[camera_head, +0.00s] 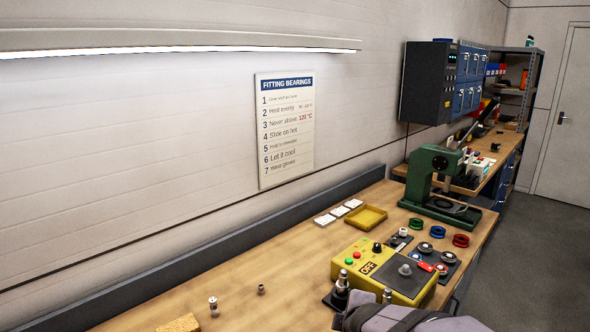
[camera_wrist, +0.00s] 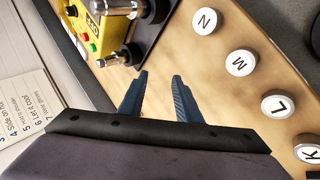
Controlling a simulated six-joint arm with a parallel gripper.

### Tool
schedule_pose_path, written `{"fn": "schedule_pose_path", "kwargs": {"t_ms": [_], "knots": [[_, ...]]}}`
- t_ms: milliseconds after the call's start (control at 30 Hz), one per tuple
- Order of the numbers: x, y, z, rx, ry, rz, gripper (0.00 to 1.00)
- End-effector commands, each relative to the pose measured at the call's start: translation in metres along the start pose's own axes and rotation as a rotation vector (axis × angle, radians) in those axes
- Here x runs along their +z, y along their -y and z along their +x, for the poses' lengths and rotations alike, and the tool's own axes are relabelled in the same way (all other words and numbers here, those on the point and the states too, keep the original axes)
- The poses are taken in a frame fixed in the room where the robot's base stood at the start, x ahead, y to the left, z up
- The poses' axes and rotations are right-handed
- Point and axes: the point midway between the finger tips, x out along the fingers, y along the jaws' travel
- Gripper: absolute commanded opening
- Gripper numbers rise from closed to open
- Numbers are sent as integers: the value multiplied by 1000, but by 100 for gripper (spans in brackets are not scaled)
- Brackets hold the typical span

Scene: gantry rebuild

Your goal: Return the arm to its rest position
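My gripper (camera_wrist: 160,76) shows in the wrist view with two blue fingers apart and nothing between them. It is open over bare wooden bench top. In the head view only part of my arm (camera_head: 410,320) shows at the bottom edge, right of centre, in front of the yellow control box; the fingers are hidden there. The yellow control box (camera_head: 348,263) has buttons, a knob and an OFF label. Part of this box also shows at the upper left of the wrist view (camera_wrist: 97,22), beside dark and metal cylindrical parts.
White lettered discs (camera_wrist: 239,62) lie on the bench right of my fingers. A green press (camera_head: 425,175), a yellow tray (camera_head: 370,218) and coloured rings (camera_head: 461,240) stand farther back. Small metal parts (camera_head: 213,305) stand at left. The bench's left-middle is mostly clear. A wall sign (camera_head: 286,130) hangs behind.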

Motion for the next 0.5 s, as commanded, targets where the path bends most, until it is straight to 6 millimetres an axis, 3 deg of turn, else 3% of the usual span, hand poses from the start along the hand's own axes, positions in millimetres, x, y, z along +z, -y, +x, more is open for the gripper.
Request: {"fn": "schedule_pose_path", "kwargs": {"t_ms": [33, 100, 200, 400, 500], "knots": [[22, 18, -12, -49, 53, 114, 31], [46, 49, -26, -122, 125, 274, 31], [73, 94, -48, -218, 223, 487, 31], [88, 168, -76, -384, 433, 942, 31], [89, 192, -90, -435, 522, 1101, 31]]}}
